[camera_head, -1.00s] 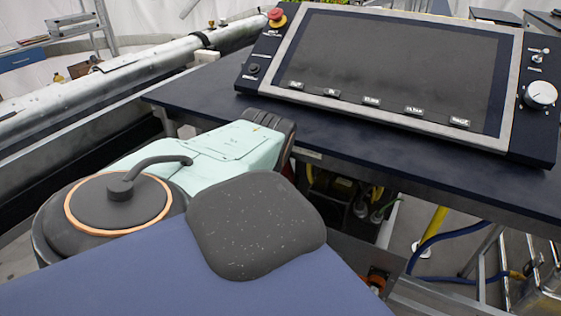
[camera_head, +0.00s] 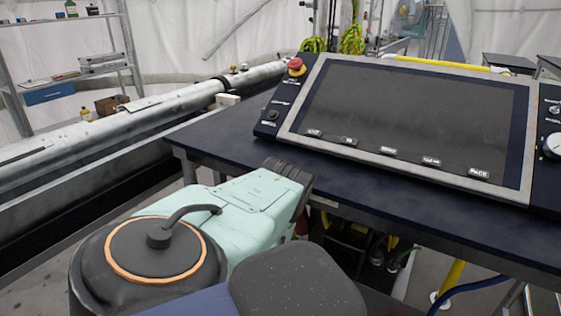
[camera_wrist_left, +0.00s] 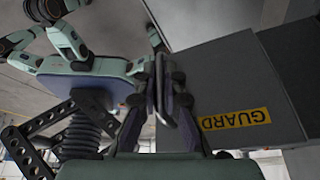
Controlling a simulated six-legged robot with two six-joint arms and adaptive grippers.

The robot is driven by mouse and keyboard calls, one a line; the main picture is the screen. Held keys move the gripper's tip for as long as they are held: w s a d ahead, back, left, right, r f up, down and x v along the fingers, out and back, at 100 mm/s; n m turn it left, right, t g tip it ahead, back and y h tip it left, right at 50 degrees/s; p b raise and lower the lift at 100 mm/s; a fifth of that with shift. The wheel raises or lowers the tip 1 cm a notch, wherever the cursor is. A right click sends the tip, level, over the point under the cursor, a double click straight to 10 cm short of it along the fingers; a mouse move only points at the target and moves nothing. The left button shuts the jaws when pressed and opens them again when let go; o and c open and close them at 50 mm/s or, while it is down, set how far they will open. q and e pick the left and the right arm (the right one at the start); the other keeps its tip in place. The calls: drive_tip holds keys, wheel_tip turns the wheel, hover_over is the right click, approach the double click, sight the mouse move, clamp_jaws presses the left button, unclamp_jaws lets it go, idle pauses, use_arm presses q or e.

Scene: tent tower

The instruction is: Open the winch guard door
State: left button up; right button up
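In the left wrist view the winch guard is a grey box with a yellow GUARD label (camera_wrist_left: 235,119) on its face. A metal bar handle (camera_wrist_left: 164,92) stands at the left edge of that face. My left gripper (camera_wrist_left: 165,88) has its dark fingers on both sides of the handle, close together, and looks shut on it. Whether the door has swung at all cannot be told. The guard, its handle and my left gripper do not show in the head view. My right gripper cannot be made out in either view.
In the head view a dark table (camera_head: 225,143) carries a tilted control console (camera_head: 405,115) with a red button (camera_head: 296,66). A large metal pipe (camera_head: 150,113) runs along the left. Shelves (camera_head: 70,60) stand at the back left.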

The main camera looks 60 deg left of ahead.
use_arm(q)
drive_tip(key=shift+o, duration=0.9)
drive_tip(key=v, duration=0.7)
drive_tip(key=shift+r, duration=0.25)
drive_tip(key=shift+a, duration=0.1)
drive_tip(key=shift+s, duration=0.15)
